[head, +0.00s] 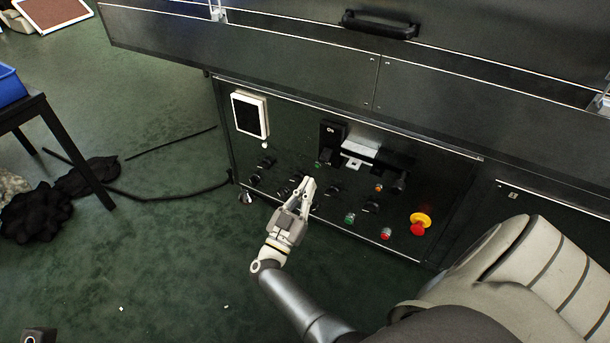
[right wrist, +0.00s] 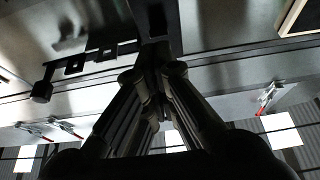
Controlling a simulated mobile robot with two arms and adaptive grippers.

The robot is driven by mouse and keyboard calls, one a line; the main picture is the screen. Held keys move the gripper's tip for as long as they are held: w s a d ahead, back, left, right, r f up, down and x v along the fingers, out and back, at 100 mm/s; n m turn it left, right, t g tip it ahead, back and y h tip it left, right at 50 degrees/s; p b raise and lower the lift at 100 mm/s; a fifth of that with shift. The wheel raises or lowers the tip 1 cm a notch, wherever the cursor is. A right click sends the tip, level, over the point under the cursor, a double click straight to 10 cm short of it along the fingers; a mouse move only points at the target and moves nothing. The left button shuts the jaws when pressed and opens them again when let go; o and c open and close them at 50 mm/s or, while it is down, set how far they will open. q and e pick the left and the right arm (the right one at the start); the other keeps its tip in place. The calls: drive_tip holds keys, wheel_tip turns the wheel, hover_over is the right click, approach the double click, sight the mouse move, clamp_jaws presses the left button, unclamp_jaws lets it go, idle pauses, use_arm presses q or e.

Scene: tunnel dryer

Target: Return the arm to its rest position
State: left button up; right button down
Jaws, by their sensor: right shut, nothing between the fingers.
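My right gripper (head: 305,187) is shut and empty. In the head view it points up at the dark control panel (head: 300,222) of the dryer, in front of the black knobs on its left half. I cannot tell whether its tips touch the panel. In the right wrist view the closed fingers (right wrist: 158,80) reach up the middle of the picture. My right arm comes in from the bottom of the head view.
The panel carries a white-framed screen (head: 250,114), a black switch handle (head: 391,160), a green button (head: 349,218) and a red-and-yellow emergency stop (head: 419,222). A table with a blue bin (head: 10,86) stands at left. Cables (head: 170,196) and dark cloth (head: 38,212) lie on the green floor.

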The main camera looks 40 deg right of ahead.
drive_tip(key=shift+s+a+f, duration=0.15)
drive_tip(key=shift+a+f, duration=0.05)
drive_tip(key=shift+f, duration=0.2)
drive_tip(key=shift+r, duration=0.15)
